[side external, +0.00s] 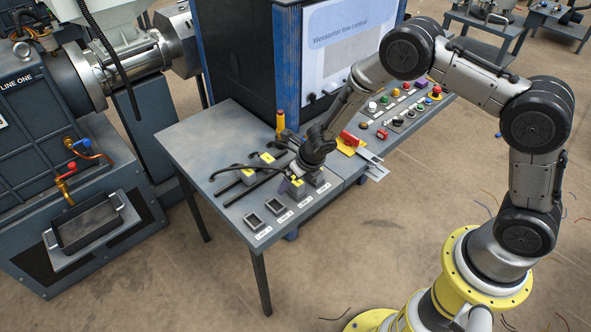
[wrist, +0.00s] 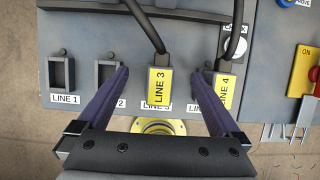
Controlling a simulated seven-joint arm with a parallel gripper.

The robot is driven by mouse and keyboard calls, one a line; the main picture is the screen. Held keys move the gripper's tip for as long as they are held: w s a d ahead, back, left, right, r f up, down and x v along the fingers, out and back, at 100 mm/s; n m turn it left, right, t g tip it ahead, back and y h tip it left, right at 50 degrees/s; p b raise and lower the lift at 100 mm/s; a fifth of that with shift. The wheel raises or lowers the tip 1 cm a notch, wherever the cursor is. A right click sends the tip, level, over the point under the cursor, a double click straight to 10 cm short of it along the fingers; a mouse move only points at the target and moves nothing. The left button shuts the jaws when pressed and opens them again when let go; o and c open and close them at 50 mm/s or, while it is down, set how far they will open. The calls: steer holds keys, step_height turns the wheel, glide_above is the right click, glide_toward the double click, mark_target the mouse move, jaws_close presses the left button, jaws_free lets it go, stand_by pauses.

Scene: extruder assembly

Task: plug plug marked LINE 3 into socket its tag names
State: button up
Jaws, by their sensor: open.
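The plug marked LINE 3 (side external: 296,187) (wrist: 159,84), with a yellow tag and black cable, stands at the third socket position. In the wrist view it hides that socket and part of the printed LINE 3 label (wrist: 150,106); I cannot tell how deep it sits. My gripper (wrist: 161,78) is open; its purple fingers are on both sides of this plug with gaps. It also shows over the socket row in the side view (side external: 296,178). The right finger is close to the plug marked LINE 4 (wrist: 223,90), which stands at the fourth position.
The LINE 1 socket (wrist: 62,74) (side external: 253,221) and LINE 2 socket (wrist: 107,73) (side external: 275,207) are empty. Two more yellow-tagged plugs (side external: 248,174) (side external: 267,158) lie behind on the table (side external: 190,140). A red-and-yellow switch (wrist: 306,72) is to the right.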

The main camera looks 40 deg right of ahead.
steer(key=shift+r, duration=3.35)
